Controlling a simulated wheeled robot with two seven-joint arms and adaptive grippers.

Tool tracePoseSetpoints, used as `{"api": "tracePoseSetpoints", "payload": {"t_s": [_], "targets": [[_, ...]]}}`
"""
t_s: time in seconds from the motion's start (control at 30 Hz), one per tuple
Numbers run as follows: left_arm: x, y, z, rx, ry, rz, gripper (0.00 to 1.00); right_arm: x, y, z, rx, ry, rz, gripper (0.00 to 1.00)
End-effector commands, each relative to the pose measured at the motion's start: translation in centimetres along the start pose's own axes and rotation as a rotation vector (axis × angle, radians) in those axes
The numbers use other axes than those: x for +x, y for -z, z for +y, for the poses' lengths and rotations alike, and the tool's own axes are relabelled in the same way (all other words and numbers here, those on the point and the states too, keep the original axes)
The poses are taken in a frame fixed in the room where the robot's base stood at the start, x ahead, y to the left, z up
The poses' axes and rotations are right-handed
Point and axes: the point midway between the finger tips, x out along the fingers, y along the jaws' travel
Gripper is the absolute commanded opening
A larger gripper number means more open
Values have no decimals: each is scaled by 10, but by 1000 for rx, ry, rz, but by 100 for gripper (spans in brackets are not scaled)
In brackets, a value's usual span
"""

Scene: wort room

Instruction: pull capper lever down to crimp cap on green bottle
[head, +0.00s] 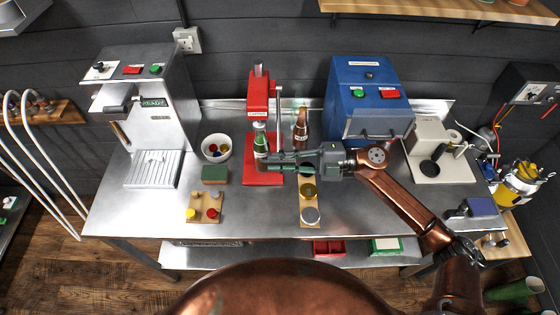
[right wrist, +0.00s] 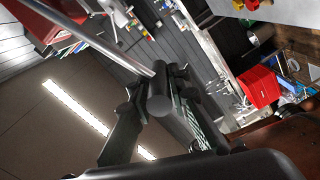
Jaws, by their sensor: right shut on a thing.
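The red capper (head: 258,95) stands at the back middle of the steel bench, with its red base (head: 262,178) reaching forward. The green bottle (head: 260,143) stands upright on the base under the capper head. My right gripper (head: 268,160) comes in from the right, just in front of the bottle, and hides its lower part. In the right wrist view my right gripper (right wrist: 155,95) is shut on the capper lever (right wrist: 160,92), a dark round grip on a silver rod. Whether the bottle's cap is crimped cannot be seen. My left gripper is not in view.
A brown bottle (head: 301,128) stands right of the capper, near a blue machine (head: 367,100). A white bowl (head: 217,147) of caps, a green block (head: 215,174) and a wooden board (head: 205,207) lie left. Another board (head: 309,200) lies in front of my arm. The front left bench is clear.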

Motion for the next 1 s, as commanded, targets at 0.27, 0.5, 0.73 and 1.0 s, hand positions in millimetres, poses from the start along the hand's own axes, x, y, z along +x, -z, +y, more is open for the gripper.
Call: {"api": "tracePoseSetpoints", "payload": {"t_s": [0.27,0.5,0.73,1.0], "targets": [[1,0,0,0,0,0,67,-2,-7,-7,9,6,-16,30],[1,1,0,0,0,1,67,-2,-5,-5,7,4,-14,33],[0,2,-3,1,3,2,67,-14,-5,-4,7,3,-14,33],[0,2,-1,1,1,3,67,-66,-4,-5,8,5,-15,33]]}}
